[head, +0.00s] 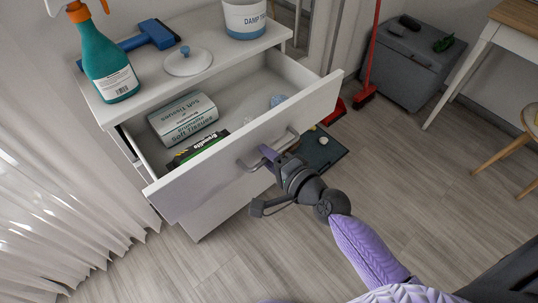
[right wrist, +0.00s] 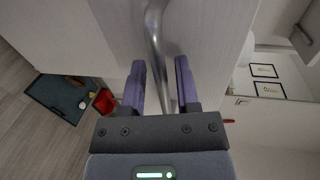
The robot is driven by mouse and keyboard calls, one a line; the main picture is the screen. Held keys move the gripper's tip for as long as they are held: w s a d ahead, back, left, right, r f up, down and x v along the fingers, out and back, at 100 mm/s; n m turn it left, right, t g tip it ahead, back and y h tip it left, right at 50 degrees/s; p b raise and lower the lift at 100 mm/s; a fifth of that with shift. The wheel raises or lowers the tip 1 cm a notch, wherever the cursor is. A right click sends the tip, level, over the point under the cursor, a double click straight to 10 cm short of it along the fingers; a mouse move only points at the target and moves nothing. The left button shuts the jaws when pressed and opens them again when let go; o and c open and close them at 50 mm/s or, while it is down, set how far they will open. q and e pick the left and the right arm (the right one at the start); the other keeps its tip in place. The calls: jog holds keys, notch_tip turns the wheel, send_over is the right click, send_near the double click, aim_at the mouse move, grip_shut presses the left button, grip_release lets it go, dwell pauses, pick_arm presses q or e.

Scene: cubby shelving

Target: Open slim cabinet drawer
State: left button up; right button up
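The slim white cabinet (head: 112,118) stands at the left in the head view. Its top drawer (head: 222,165) is pulled well out and its inside shows. The drawer's grey bar handle (head: 268,150) is on the front panel. My right gripper (head: 280,154) is at the handle. In the right wrist view, the handle (right wrist: 157,45) passes between the two purple fingers of the gripper (right wrist: 161,82), with gaps visible on both sides, so the fingers are open around it. My left gripper is not in view.
The drawer holds a tissue box (head: 183,119), a dark box (head: 198,147) and a small bluish item (head: 278,100). A spray bottle (head: 108,62), brush (head: 150,35), lid (head: 187,61) and tub (head: 244,18) stand on top. A dark tray (head: 322,150) lies beside the cabinet.

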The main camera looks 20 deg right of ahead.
jog(key=shift+s+d, duration=0.1)
jog(key=v, duration=0.9)
jog(key=shift+s+r+p, duration=0.1)
jog(key=shift+s+p, duration=0.2)
jog(key=shift+p, duration=0.05)
